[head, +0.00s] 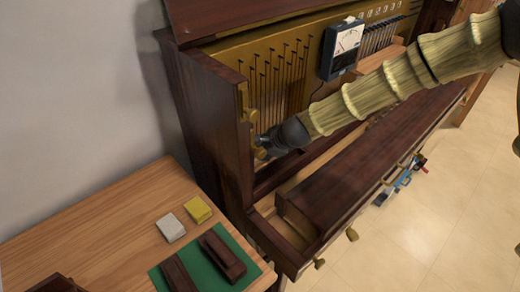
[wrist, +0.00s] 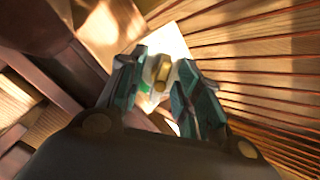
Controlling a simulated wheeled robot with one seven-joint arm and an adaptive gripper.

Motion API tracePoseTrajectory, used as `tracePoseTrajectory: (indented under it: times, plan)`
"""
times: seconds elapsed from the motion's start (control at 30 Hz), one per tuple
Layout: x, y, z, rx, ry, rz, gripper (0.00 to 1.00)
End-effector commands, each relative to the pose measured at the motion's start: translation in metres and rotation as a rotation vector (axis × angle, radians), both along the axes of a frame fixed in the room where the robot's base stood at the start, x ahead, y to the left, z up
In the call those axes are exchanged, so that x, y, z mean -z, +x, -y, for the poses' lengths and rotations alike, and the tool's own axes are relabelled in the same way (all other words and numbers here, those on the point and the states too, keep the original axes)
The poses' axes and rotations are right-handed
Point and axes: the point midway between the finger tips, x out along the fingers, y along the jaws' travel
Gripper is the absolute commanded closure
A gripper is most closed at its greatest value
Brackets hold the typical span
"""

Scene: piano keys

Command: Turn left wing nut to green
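A brass wing nut (wrist: 162,70) stands in front of a pale plate (wrist: 172,47) in the wrist view. A small green patch (wrist: 148,77) shows beside the nut's left side. My gripper (wrist: 156,72) is open, with one dark teal finger on each side of the nut. A narrow gap shows on both sides, so the fingers look apart from it. In the head view my gripper (head: 268,145) is at the left inner side of the piano, by a brass piece (head: 260,153). The plate and its colours are hidden there.
The piano's dark wooden side (head: 205,120) stands close left of my gripper, with another brass fitting (head: 250,115) above. Strings (head: 280,75) and a meter (head: 342,48) are behind. The lowered key cover (head: 355,165) lies below my arm. A wooden table (head: 110,225) stands front left.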

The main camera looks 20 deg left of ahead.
Motion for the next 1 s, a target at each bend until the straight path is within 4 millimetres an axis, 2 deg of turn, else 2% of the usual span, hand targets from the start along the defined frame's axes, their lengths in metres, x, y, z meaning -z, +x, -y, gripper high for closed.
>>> tracePoseTrajectory:
  times: [0.9,1.0]
  plan:
    - [-0.0081,-0.0035,0.0055,0.0,0.0,0.0,0.66]
    - [-0.0081,-0.0035,0.0055,0.0,0.0,0.0,0.82]
